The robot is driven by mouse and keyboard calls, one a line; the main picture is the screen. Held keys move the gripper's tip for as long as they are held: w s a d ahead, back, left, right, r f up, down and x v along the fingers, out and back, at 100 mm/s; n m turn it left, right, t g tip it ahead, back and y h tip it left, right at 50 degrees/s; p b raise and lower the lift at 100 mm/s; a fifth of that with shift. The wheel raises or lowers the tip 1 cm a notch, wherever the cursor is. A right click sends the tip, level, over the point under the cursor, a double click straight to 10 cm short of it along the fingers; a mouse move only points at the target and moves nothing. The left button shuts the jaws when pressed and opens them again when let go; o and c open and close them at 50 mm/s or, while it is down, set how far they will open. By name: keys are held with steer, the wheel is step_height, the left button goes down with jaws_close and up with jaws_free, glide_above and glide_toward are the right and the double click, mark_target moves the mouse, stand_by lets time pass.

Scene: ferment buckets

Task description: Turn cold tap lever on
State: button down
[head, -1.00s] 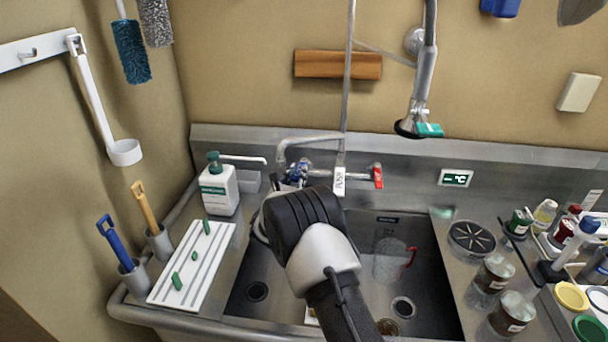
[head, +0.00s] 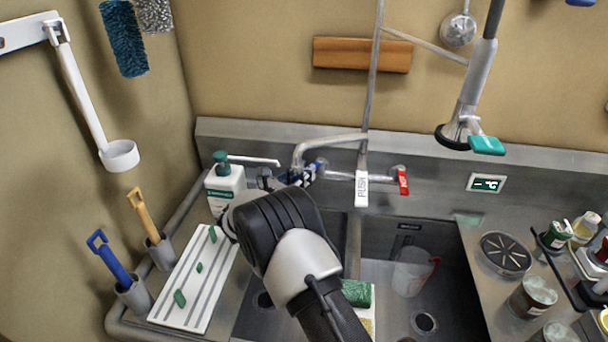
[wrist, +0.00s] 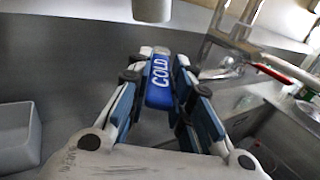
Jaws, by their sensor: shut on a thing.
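The cold tap lever (wrist: 158,82) is blue with white "COLD" lettering and a pale tip. In the wrist view it lies between the two fingers of my gripper (wrist: 157,93), which is shut on it. In the head view the lever's blue part (head: 311,173) shows at the left of the wall tap (head: 334,139), and my arm hides most of my gripper. The red hot lever (head: 403,181) is at the tap's right end; its red handle also shows in the wrist view (wrist: 288,67).
A white "PUSH" lever (head: 361,188) hangs between the two tap levers. A soap bottle (head: 224,187) stands to the left. The sink basin (head: 385,315) holds a clear jug (head: 412,272). A spray head (head: 469,135) hangs at upper right.

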steer(key=c, duration=1.4)
jaws_free()
steer(key=shift+c, duration=0.2)
steer(key=v, duration=1.2)
steer(key=shift+d, duration=0.1)
